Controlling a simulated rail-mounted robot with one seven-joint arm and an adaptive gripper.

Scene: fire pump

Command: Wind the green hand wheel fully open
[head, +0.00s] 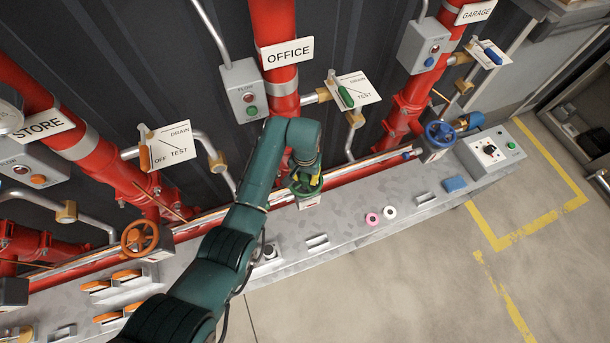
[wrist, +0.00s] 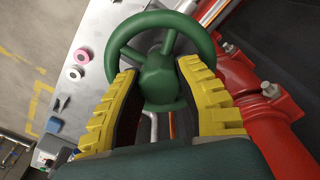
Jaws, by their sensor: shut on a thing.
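The green hand wheel (wrist: 124,38) fills the top middle of the wrist view, with its rim and hub in sight. My gripper (wrist: 160,88) has its two yellow ribbed fingers on either side of the wheel's hub, over the near part of the rim. It is shut on the wheel. The exact contact of the finger pads is hidden. In the head view my gripper (head: 308,180) reaches down onto the green wheel (head: 304,189) in front of the OFFICE pipe (head: 274,20). My arm and gripper cover most of the wheel there.
An orange wheel (head: 140,238) is at left and a blue wheel (head: 438,134) at right. A pink ring (head: 372,219) and white ring (head: 390,212) lie on the grey bench (head: 340,240). A green test lever (head: 346,97) and a switch box (head: 243,88) are behind. Red pipe flanges (wrist: 255,90) stand close to my gripper.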

